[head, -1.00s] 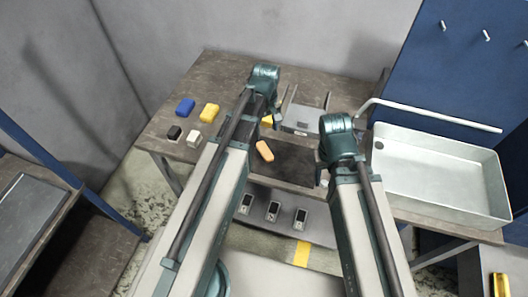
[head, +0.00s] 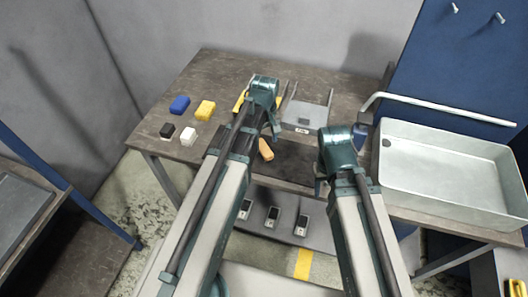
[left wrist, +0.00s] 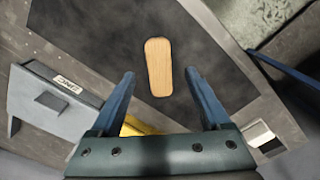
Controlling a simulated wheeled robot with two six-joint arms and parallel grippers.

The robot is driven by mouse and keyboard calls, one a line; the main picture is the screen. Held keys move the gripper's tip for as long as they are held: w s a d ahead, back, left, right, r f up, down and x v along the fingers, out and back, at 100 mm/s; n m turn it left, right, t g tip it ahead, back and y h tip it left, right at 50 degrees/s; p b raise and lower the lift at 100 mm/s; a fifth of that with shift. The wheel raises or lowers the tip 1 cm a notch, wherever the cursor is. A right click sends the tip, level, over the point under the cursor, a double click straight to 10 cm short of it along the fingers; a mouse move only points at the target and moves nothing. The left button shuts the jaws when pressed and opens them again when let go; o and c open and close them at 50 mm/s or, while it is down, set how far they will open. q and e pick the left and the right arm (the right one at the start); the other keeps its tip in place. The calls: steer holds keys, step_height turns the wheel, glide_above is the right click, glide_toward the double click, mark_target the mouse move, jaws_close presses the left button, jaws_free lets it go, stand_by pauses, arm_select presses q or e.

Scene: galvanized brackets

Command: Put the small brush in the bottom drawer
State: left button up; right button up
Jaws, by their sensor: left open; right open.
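The small brush, of which I see a tan wooden oblong back (head: 266,149), lies on a dark mat (head: 292,165) on the table. In the left wrist view the brush (left wrist: 158,67) lies just beyond and between my fingertips, apart from them. My left gripper (left wrist: 161,76) is open and empty above the mat. In the head view it (head: 272,128) is partly hidden by its arm. My right gripper (head: 320,186) is open at the mat's right side, mostly hidden. A grey unit (head: 303,115) stands behind the mat; its label (left wrist: 66,83) seems to read "ONE". I cannot tell which drawer this is.
Blue (head: 180,104), yellow (head: 205,110), black (head: 167,131) and white (head: 189,136) blocks lie at the table's left. A yellow thing (head: 240,100) is partly behind my left arm. A large metal tray (head: 445,175) stands at the right. Small devices (head: 273,217) sit below the table front.

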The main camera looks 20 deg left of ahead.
mark_target(265, 149)
arm_select(q)
step_height(265, 149, down, 4)
steer(key=b, duration=0.3)
steer(key=shift+f+b, duration=0.25)
steer(key=shift+b, duration=0.05)
steer(key=shift+r, duration=0.1)
jaws_close()
